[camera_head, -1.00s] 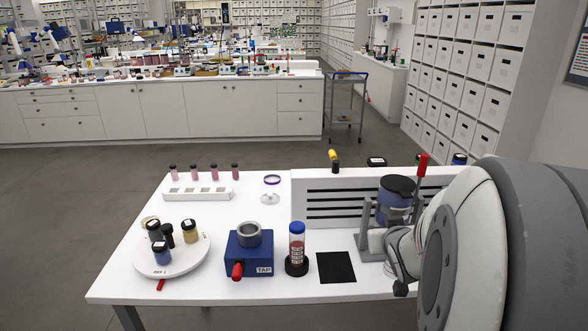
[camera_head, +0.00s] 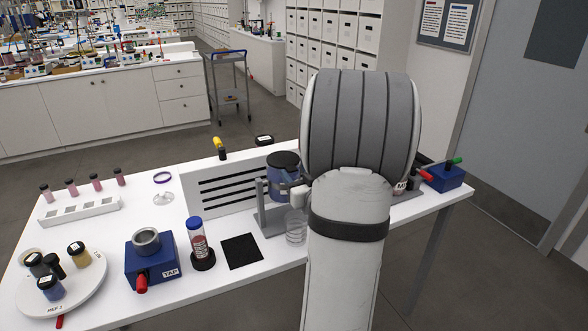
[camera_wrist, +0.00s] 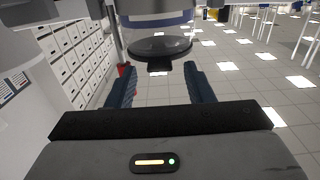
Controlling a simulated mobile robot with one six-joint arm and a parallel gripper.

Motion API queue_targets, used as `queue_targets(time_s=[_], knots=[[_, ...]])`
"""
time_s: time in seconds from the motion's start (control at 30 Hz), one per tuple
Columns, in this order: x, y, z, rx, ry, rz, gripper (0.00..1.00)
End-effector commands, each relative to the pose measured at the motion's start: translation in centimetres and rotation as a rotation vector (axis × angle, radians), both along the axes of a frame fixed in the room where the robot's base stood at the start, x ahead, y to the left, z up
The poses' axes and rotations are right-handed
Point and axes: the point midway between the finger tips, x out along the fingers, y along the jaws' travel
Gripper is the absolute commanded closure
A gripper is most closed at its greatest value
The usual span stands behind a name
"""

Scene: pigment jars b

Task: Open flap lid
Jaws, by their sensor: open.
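A blue-grey container (camera_head: 284,187) with a dark round flap lid (camera_head: 283,160) is held in a grey stand (camera_head: 273,223) on the white table in the head view. In the wrist view the dark lid (camera_wrist: 160,46) and its small front tab show at the top centre, just beyond my fingertips, and the lid looks closed. My gripper (camera_wrist: 162,76) is open, with blue ribbed fingers on either side below the tab and nothing between them. In the head view my arm hides most of the gripper.
A slotted white panel (camera_head: 228,190) stands behind the container. A clear coiled or ribbed glass (camera_head: 296,228) stands by the stand. A black mat (camera_head: 242,251), a blue-capped tube (camera_head: 197,240), and a blue TAP box (camera_head: 152,262) are to the left. A blue box (camera_head: 444,178) is at the right.

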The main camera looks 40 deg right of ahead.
Motion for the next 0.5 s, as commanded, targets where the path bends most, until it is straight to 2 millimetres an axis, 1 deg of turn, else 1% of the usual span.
queue_targets(time_s=[0.03,0.17,0.43,0.5], knots=[[0.60,-0.12,0.14,0.000,0.000,0.001,0.53],[1.41,-0.30,0.04,0.000,0.001,0.000,0.53],[1.56,-0.42,-0.01,0.000,0.000,-0.002,0.53],[1.55,-0.42,-0.01,0.000,0.000,-0.002,0.58]])
